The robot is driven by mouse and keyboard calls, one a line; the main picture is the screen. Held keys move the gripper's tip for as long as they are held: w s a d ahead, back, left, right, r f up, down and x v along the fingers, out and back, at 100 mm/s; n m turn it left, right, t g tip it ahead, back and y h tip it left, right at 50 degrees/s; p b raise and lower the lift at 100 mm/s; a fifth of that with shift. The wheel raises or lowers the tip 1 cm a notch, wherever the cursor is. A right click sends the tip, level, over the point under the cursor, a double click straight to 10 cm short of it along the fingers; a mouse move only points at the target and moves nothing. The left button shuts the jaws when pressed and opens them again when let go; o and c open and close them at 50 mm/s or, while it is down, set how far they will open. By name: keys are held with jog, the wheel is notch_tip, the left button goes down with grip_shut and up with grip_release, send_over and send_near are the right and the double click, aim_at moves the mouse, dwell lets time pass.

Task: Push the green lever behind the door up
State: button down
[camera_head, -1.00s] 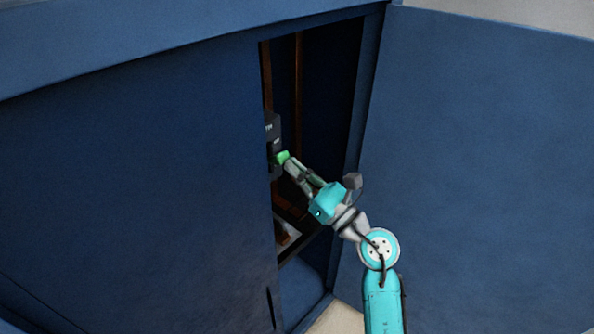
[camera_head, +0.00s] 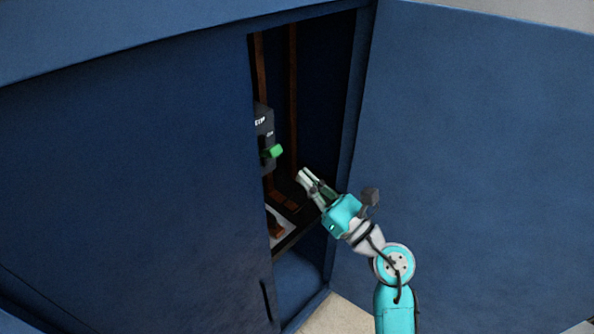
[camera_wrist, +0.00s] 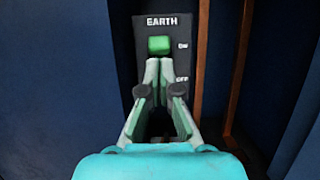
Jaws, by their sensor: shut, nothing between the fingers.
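The green lever (camera_head: 272,152) sticks out of a dark panel (camera_head: 265,132) inside the blue cabinet, partly behind the edge of the left door panel (camera_head: 150,180). In the wrist view the lever (camera_wrist: 159,45) is a green block below the word EARTH, level with the ON label and above OFF. My gripper (camera_head: 304,174) is shut and empty, in the opening to the lower right of the lever, with a visible gap between them in the head view. In the wrist view its fingertips (camera_wrist: 160,66) appear just below the lever.
The cabinet opening is narrow, between the left door panel and the large blue panel (camera_head: 475,170) at right. Brown upright bars (camera_head: 293,100) stand inside behind the dark panel. A brown part (camera_head: 274,226) lies low in the cabinet.

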jog(key=s+d+r, duration=0.2)
jog(key=s+d, duration=0.1)
jog(key=d, duration=0.1)
jog(key=shift+s+d, duration=0.25)
jog(key=shift+d, duration=0.1)
jog(key=s+d+f+n+h, duration=0.5)
jog(key=s+f+n, duration=0.2)
jog(key=s, duration=0.6)
jog(key=s+d+f+n+h, duration=0.5)
jog(key=s+n, duration=0.5)
jog(key=s, duration=0.4)
jog(key=s+d+f+n+t+h, duration=0.1)
jog(key=s+d+f+n+h, duration=0.5)
jog(key=s, duration=0.8)
notch_tip(320, 180, down, 4)
jog(key=n+h, duration=0.1)
jog(key=n, duration=0.1)
jog(key=shift+r+n, duration=0.15)
jog(key=shift+n, duration=0.15)
